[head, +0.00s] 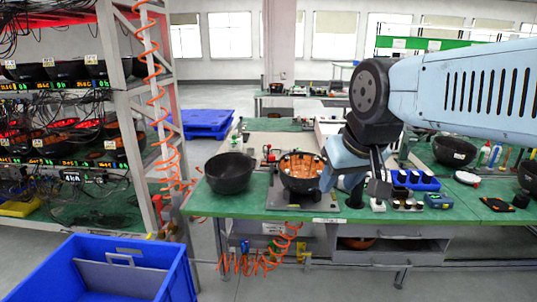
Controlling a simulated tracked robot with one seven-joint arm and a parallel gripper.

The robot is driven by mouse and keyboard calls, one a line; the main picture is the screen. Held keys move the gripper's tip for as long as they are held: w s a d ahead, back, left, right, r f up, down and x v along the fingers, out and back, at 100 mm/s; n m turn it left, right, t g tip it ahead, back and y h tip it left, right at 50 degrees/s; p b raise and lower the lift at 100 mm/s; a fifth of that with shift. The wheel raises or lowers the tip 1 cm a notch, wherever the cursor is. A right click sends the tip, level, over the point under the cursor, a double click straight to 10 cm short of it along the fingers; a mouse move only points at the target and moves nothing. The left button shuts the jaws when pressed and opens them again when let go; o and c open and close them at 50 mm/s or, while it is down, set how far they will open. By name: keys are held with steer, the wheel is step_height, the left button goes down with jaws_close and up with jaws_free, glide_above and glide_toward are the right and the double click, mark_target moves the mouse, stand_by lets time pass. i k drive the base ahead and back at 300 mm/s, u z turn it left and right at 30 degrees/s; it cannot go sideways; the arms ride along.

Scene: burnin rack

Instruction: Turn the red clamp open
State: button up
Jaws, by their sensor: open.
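A small red part (268,152), which looks like the red clamp, stands on the green table just behind and left of a black bowl (302,185) with orange-brown contents. It is too small to tell how its handle is turned. The bowl sits on a dark plate on the table. My gripper (368,190) hangs over the table to the right of the bowl, pointing down, open, apart from the red part. My own wrist hides part of the fingers and the table behind them.
An empty-looking black bowl (230,172) stands left of the red part. A blue tray (416,181) and small parts lie to the right of my gripper. A rack (130,110) with a coiled orange hose is at left, a blue bin (105,268) in front of it.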

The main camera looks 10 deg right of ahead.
mark_target(272, 158)
steer(key=z, duration=0.05)
steer(key=i, duration=0.9)
steer(key=u, duration=0.1)
